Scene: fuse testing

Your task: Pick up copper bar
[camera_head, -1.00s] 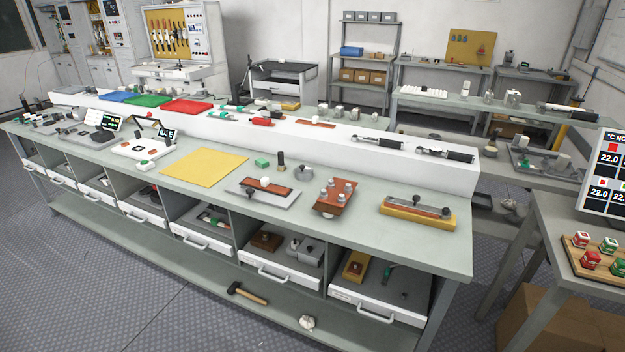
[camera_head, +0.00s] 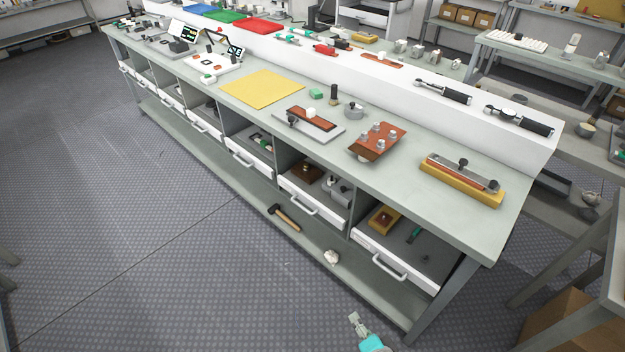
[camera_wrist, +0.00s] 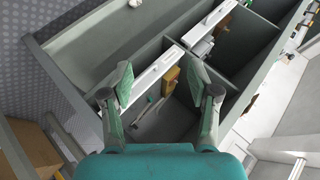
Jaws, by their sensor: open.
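Several copper-coloured pieces show in the head view, and I cannot tell which is the task's copper bar. One long bar (camera_head: 465,174) lies on a yellow base near the bench's right end. Another bar (camera_head: 313,118) lies on a grey plate further left. A wider copper-coloured plate (camera_head: 368,151) with several metal posts sits between them. A thin copper-coloured strip (camera_head: 382,57) lies on the raised white shelf. My gripper (camera_wrist: 160,68) is open and empty in the wrist view, above the bench's lower compartments. In the head view it shows partly at the bottom edge (camera_head: 355,322), in front of the bench.
The right compartment holds a yellow block (camera_head: 385,218) and a green-handled tool (camera_head: 415,235); the block also shows in the wrist view (camera_wrist: 171,80). A hammer (camera_head: 285,217) lies on the lower shelf. The bench's right leg (camera_head: 440,302) stands near my gripper. The floor at left is clear.

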